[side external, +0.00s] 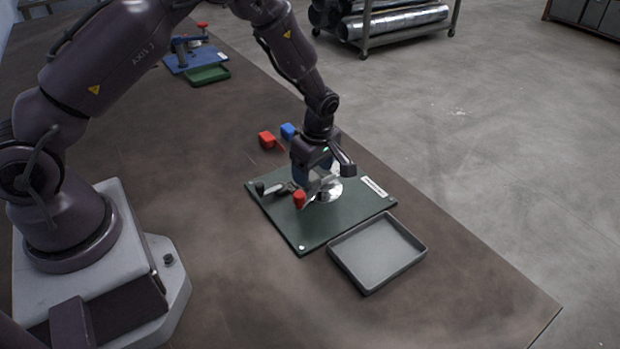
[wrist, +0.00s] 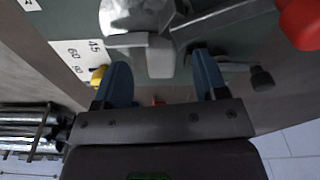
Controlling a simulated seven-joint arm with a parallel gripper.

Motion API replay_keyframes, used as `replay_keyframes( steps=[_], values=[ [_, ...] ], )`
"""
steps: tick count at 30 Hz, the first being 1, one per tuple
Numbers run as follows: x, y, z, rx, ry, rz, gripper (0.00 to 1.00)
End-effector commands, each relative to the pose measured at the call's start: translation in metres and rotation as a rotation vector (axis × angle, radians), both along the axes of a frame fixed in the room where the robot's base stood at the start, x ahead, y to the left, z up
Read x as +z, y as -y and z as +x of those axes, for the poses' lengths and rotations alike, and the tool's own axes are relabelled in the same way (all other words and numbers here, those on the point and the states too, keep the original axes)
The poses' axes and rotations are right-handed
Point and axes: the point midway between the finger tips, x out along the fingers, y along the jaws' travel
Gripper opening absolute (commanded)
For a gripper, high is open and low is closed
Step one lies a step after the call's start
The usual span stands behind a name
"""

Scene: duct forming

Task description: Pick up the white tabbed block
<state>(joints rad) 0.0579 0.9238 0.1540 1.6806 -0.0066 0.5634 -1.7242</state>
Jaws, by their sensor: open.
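The white tabbed block (wrist: 160,56) shows light grey in the wrist view, with a flat tab reaching left from its top. It lies in the gap between the two blue fingers of my gripper (wrist: 162,75), apart from both as far as I can see. My gripper is open. In the side external view my gripper (side external: 316,180) is low over the dark green board (side external: 340,218), and I cannot clearly pick out the block there. A shiny round metal piece (wrist: 130,14) is just beyond the block in the wrist view.
A red knob (side external: 300,200) and a black knob (side external: 260,187) stand on the board. A grey empty tray (side external: 377,252) is in front of it at right. Red (side external: 266,139) and blue (side external: 288,130) pieces lie behind it. The brown table is clear at the front right.

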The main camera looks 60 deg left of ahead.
Motion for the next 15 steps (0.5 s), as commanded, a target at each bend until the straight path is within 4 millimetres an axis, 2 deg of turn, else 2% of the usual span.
replay_keyframes(
  steps=[3,11,15],
  values=[
    [-0.0121,-0.0020,-0.0001,0.002,0.000,0.000,0.66],
    [-0.0141,-0.0019,0.0002,0.001,0.002,0.000,0.66],
    [-0.0140,-0.0020,0.0001,0.001,0.002,0.000,0.34]
  ],
)
